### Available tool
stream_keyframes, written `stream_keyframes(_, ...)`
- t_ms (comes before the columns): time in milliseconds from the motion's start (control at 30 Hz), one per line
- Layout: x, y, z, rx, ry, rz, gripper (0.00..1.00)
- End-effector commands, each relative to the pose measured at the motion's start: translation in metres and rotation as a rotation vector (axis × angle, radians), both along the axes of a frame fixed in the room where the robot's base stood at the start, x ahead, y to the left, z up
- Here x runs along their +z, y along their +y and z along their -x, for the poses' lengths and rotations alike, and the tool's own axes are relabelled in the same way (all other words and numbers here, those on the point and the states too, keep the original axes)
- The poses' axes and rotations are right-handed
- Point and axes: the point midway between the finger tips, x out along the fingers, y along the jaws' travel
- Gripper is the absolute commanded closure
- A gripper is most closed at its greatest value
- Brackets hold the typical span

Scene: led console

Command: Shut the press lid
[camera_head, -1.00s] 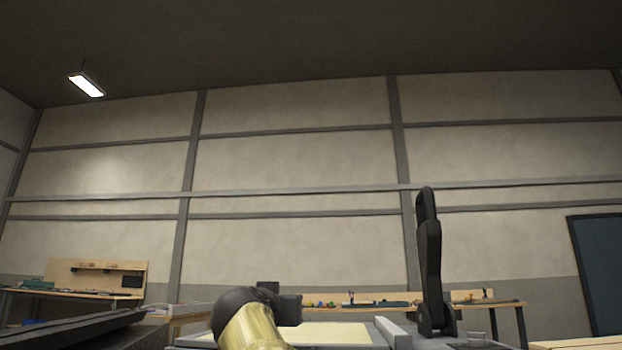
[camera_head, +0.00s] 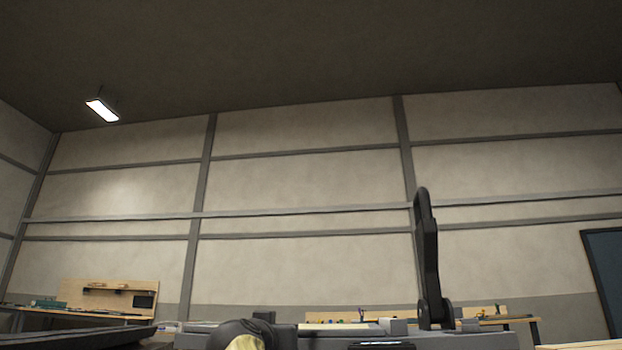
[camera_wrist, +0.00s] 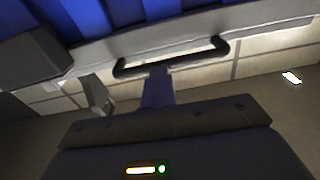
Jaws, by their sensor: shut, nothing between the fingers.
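In the wrist view my gripper (camera_wrist: 157,86) is shut and empty, its joined fingers pointing up the picture. Their tips are close to a black bar handle (camera_wrist: 170,57) on a pale grey edge; I cannot tell whether they touch it. Blue ribbed shapes lie beyond that edge at the top. This edge and handle may belong to the press lid, but the frames do not settle it. In the head view a tall black lever (camera_head: 427,260) stands upright on the grey console (camera_head: 480,341). My gripper cannot be made out there; my black and yellow arm shows at the bottom.
A dark flat panel (camera_head: 75,337) lies at the lower left. Workbenches (camera_head: 90,312) stand along the far wall, and a dark blue door (camera_head: 606,262) is at the right. A small grey block (camera_head: 396,326) is left of the lever.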

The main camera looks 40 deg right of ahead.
Motion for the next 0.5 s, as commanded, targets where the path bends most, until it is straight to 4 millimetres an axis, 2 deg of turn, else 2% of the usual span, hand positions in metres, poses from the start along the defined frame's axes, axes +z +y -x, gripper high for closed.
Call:
stream_keyframes(33,-0.013,-0.008,-0.005,-0.013,0.022,-0.012,1.0)
stream_keyframes(267,-0.012,-0.011,-0.004,-0.019,0.023,-0.01,1.0)
stream_keyframes(367,-0.009,-0.011,-0.003,-0.02,0.022,-0.01,1.0)
stream_keyframes(500,0.005,-0.01,0.0,-0.021,0.018,-0.007,1.0)
